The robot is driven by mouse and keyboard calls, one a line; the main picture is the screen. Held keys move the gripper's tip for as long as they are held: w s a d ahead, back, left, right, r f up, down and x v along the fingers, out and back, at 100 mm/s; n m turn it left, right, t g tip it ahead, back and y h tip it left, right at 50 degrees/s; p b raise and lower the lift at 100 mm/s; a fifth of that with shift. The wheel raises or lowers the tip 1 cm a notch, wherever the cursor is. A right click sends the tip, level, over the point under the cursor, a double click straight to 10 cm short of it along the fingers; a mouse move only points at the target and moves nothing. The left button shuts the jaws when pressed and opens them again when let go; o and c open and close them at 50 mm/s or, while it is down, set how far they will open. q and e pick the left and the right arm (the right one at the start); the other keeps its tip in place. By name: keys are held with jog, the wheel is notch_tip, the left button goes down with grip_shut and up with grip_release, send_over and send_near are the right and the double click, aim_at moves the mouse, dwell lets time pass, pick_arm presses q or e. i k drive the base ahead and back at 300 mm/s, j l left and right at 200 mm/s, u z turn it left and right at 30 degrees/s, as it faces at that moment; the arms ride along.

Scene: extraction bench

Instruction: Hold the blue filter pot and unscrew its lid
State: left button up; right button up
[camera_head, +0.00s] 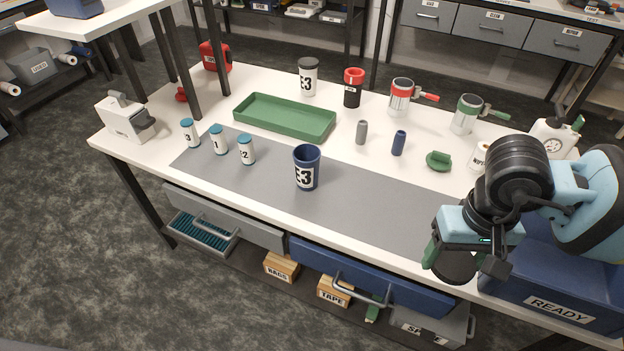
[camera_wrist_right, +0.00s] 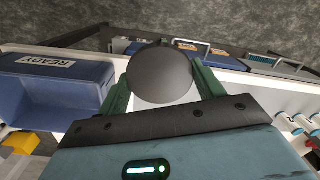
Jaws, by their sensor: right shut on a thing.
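The blue filter pot (camera_head: 306,171), labelled E3, stands upright on the grey mat, and its top looks open, with a dark blue inside. My right gripper (camera_head: 452,255) is at the right front of the bench, well apart from the pot. It is shut on a dark round lid (camera_head: 456,270), which also shows as a grey-black disc (camera_wrist_right: 160,74) between the green fingers in the right wrist view. My left gripper is not in view, and nothing is holding the pot.
A blue READY bin (camera_head: 545,290) is close beside my right gripper. Small white cans (camera_head: 218,139) stand left of the pot. Behind are a green tray (camera_head: 285,118), a white E3 pot (camera_head: 308,77) and a red-lidded pot (camera_head: 353,88). The grey mat (camera_head: 375,205) is clear right of the pot.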

aim_at(306, 156)
jog(key=i+l+u, duration=0.15)
jog(key=u, duration=0.2)
jog(key=i+l+u, duration=0.15)
jog(key=l+u, duration=0.15)
jog(key=i+l+u, duration=0.1)
jog(key=l+u, duration=0.25)
jog(key=j, duration=0.1)
